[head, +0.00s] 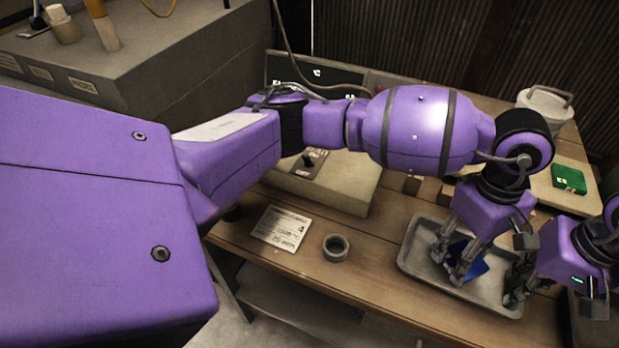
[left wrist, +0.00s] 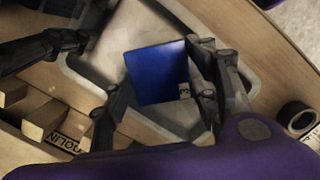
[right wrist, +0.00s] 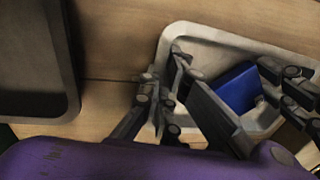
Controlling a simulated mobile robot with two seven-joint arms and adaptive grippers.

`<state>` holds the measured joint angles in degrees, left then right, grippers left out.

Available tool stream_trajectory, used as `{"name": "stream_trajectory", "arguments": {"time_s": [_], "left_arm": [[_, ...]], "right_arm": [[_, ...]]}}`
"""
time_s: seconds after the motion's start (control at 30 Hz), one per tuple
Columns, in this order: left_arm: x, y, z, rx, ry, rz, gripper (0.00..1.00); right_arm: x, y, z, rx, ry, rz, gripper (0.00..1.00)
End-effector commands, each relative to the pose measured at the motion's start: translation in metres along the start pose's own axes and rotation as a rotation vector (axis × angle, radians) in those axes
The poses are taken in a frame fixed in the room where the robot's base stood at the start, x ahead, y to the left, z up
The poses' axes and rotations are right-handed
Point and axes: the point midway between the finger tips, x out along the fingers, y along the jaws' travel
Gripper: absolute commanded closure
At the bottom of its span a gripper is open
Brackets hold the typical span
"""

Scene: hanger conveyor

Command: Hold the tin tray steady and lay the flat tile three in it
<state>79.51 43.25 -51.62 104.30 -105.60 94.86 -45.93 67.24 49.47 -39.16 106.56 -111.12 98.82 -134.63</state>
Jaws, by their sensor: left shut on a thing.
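The tin tray (head: 420,252) lies on the wooden workbench, at the lower right of the head view. My left gripper (head: 456,264) reaches down into it, shut on a blue square tile (head: 477,267). In the left wrist view the tile (left wrist: 156,72) sits between the fingers, with a small pale tag reading 3 on it. Whether the tile touches the tray floor is unclear. My right gripper (head: 517,284) is at the tray's right end. In the right wrist view its fingers (right wrist: 163,72) stand on either side of the tray's rim; whether they press on it is unclear.
A roll of tape (head: 336,247) and a printed card (head: 282,229) lie left of the tray. Small wooden blocks (left wrist: 40,118) lie behind it. A dark tray (right wrist: 35,60) stands beyond its right end. A white bucket (head: 545,105) and a green item (head: 569,179) stand at back right.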

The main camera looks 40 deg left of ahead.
Motion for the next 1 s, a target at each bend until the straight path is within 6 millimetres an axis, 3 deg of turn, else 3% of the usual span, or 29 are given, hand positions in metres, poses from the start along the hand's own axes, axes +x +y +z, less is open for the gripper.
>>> {"name": "stream_trajectory", "arguments": {"time_s": [0.03, 0.07, 0.23, 0.53, 0.67, 1.0], "left_arm": [[0.002, -0.001, 0.000, 0.000, -0.001, -0.004, 0.75], [0.002, -0.001, 0.000, 0.000, -0.001, -0.004, 0.45], [0.001, -0.001, 0.000, 0.001, -0.001, -0.004, 0.24], [0.000, 0.000, 0.000, 0.001, 0.000, -0.002, 0.24], [-0.010, 0.001, 0.000, 0.002, 0.001, 0.001, 0.24], [-0.079, 0.001, 0.000, 0.002, 0.002, 0.003, 0.24]], "right_arm": [[0.000, 0.000, 0.000, 0.000, 0.001, 0.000, 1.00], [0.000, 0.000, 0.000, 0.000, 0.001, 0.000, 1.00], [0.000, 0.000, 0.000, 0.001, 0.001, 0.000, 1.00], [0.000, 0.000, -0.001, 0.001, 0.001, 0.000, 1.00], [0.000, 0.000, -0.001, 0.001, 0.001, 0.000, 1.00], [0.000, 0.000, -0.001, 0.001, 0.001, 0.000, 1.00]]}}
